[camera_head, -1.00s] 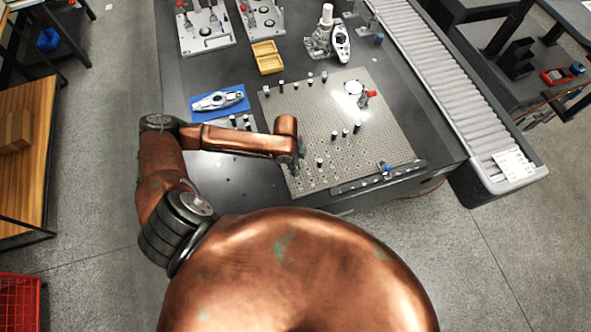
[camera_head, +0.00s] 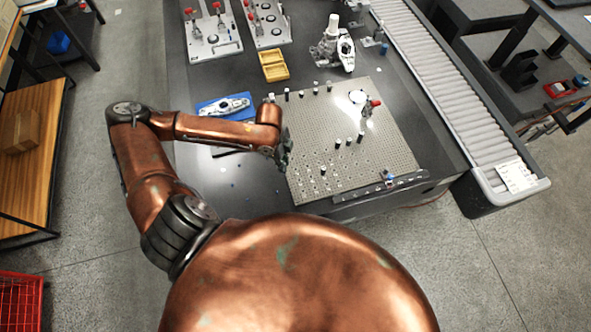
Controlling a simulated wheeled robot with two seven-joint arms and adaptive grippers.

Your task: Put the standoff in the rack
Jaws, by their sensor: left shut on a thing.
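My left gripper (camera_head: 284,153) is above the left edge of the perforated plate (camera_head: 395,155). It is shut on the standoff, but the standoff is too small and dark to make out between the fingers. Several other black and white standoffs stand upright on the plate, including one near the front (camera_head: 323,170) and one in the middle row (camera_head: 349,140). What may be the rack is a dark edge (camera_head: 228,153) left of the plate, mostly hidden under my left forearm. My right gripper is out of view.
A blue tray (camera_head: 208,111) with a metal part lies behind my forearm. A red-topped item (camera_head: 371,106) stands on the plate. A roller conveyor (camera_head: 440,90) runs along the right. Bare table shows left of the plate.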

